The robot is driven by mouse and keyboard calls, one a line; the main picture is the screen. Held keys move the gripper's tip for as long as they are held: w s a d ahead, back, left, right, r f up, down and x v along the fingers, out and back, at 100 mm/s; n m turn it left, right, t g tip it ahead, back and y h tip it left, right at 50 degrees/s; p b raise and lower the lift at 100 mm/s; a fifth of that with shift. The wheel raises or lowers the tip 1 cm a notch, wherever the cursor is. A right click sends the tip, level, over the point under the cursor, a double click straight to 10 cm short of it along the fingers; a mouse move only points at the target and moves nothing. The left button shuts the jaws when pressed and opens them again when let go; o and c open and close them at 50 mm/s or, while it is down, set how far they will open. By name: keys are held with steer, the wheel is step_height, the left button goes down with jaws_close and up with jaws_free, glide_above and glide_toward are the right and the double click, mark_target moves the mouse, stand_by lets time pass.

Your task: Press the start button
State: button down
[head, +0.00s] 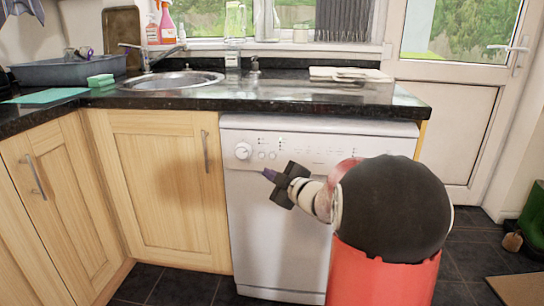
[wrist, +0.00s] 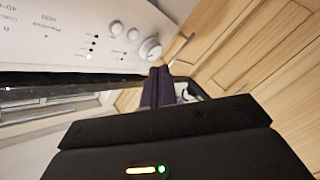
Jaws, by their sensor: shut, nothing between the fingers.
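The white dishwasher (head: 290,215) stands under the counter, with its control panel (head: 330,150) along the top of the door. I cannot read which one is the start button. My gripper (head: 268,174) is shut and empty, its fingertips just below the buttons in the head view. The fingers (wrist: 158,88) appear beside the knob in the wrist view. I cannot tell their distance from the panel.
A dark granite counter (head: 270,95) overhangs the dishwasher. Wooden cupboards (head: 155,180) with metal handles stand at the left. A sink (head: 172,80), grey basin (head: 65,70) and spray bottles (head: 167,25) are above. A white door (head: 450,120) is at the right.

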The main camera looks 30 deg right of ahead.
mark_target(264, 156)
steer(key=shift+w+d+p, duration=0.3)
steer(key=shift+w+d, duration=0.35)
steer(key=shift+w, duration=0.35)
steer(key=shift+w+d+p, duration=0.3)
steer(key=shift+w+d, duration=0.4)
steer(key=shift+w, duration=0.3)
steer(key=shift+w+d+p, duration=0.3)
steer(key=shift+w+d, duration=0.35)
steer(key=shift+w, duration=0.35)
steer(key=shift+w, duration=0.1)
steer(key=shift+w+d, duration=0.25)
